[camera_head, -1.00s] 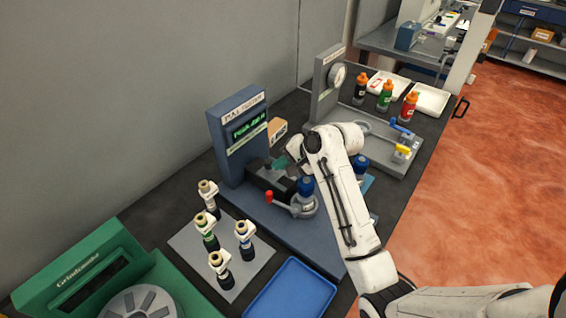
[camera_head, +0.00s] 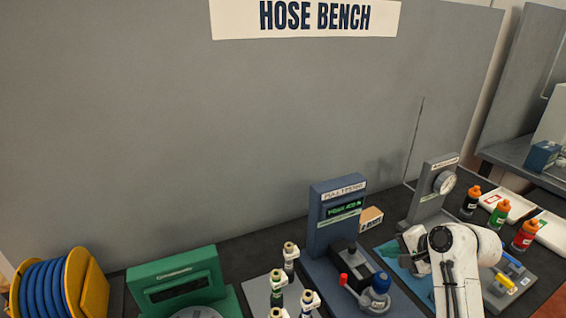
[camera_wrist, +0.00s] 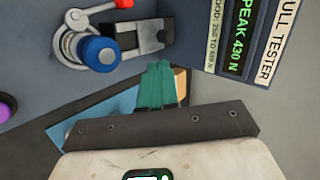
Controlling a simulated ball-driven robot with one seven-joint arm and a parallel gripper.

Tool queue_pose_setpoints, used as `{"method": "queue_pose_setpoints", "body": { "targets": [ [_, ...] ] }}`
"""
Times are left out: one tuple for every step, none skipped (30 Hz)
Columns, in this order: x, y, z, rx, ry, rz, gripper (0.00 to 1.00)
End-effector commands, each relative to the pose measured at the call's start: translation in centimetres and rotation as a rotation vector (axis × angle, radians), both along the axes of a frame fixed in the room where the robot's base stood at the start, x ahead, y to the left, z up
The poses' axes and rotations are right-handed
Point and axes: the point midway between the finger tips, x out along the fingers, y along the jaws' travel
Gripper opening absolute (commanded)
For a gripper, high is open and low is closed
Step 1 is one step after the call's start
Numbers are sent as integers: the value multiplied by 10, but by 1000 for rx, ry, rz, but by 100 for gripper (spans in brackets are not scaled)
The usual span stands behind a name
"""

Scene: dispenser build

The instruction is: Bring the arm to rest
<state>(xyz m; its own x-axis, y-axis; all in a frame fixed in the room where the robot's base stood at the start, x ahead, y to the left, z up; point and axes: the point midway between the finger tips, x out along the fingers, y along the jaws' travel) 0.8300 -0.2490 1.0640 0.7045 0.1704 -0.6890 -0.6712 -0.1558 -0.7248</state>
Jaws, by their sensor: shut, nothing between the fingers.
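My gripper (camera_wrist: 157,85) has teal fingers, pressed together with nothing between them in the wrist view. In the head view my white arm reaches in at the lower right, and its end is beside the pull tester (camera_head: 328,230), to the right of the tester's dark clamp block (camera_head: 350,262). The wrist view shows the tester's display (camera_wrist: 237,45) reading PEAK 430 N, with a blue knob (camera_wrist: 98,50) and a red-tipped lever (camera_wrist: 123,3) ahead of the fingers. No hose is in the gripper.
Several fittings (camera_head: 290,255) stand upright left of the tester. A green machine (camera_head: 180,280) and hose reel (camera_head: 60,285) are farther left. A grey wall is behind.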

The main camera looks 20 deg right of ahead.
Motion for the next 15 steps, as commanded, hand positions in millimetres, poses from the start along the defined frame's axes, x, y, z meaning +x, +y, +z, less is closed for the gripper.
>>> {"method": "queue_pose_setpoints", "body": {
  "targets": [
    [0,0,0,-1,1,1,0],
    [-1,2,-1,-3,1,3,0],
    [-2,5,-3,-11,4,13,0],
    [-3,10,-6,-23,7,26,0],
    [-5,17,-10,-38,11,45,0],
    [-9,28,-16,-69,17,78,0],
    [-13,39,-22,-98,24,112,0],
    [-18,51,-27,-133,31,149,0],
    [-27,68,-36,-186,41,209,0],
    [-35,81,-43,-231,50,257,0],
    [-44,94,-49,-279,59,309,0],
    [-57,110,-57,-344,70,381,0],
    [-67,121,-61,-393,78,434,0],
    [-77,131,-65,-440,87,486,0],
    [-91,142,-70,-498,97,552,0]
  ]
}}
